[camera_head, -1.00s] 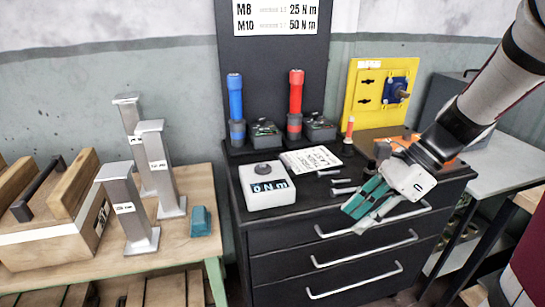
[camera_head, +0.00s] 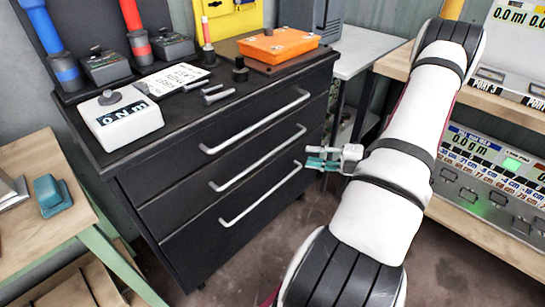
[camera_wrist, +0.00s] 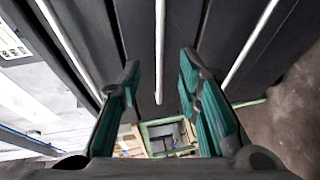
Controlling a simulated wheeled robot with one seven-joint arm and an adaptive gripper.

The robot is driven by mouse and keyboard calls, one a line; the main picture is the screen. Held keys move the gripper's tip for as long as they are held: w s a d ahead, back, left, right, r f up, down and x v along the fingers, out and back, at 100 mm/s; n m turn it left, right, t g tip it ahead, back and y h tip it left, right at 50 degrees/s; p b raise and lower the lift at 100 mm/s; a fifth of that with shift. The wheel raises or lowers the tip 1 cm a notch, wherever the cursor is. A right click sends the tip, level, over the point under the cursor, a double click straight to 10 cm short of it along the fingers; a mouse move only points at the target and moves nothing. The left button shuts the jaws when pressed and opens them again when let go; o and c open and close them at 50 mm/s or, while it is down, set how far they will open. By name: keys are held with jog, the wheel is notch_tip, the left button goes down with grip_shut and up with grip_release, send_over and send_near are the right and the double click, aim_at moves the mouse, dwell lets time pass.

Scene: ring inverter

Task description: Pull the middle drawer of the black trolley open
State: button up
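The black trolley (camera_head: 175,205) stands in the middle of the head view with three stacked drawers, each with a long silver bar handle. All three drawers look closed. The middle handle (camera_head: 245,168) lies between the top handle (camera_head: 255,122) and the bottom handle (camera_head: 262,193). My gripper (camera_head: 318,160), with teal finger pads, is in front of the trolley near the right ends of the handles. In the wrist view my gripper (camera_wrist: 159,78) is open, and the middle handle (camera_wrist: 160,40) shows lengthwise in the gap between its fingers. I see no contact; the depth left to the bar is unclear.
A white display box (camera_head: 122,125), loose bolts and an orange case (camera_head: 278,44) sit on the trolley top. A wooden table (camera_head: 90,190) stands left; a shelf with meters (camera_head: 495,175) stands right. Bare floor (camera_head: 245,255) lies before the drawers.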

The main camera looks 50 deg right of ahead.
aim_at(274, 150)
jog(key=b+x, duration=0.3)
jog(key=x, duration=1)
jog(key=shift+w+a+f, duration=0.1)
jog(key=shift+w+f, duration=0.05)
jog(key=shift+w, duration=0.2)
grip_shut()
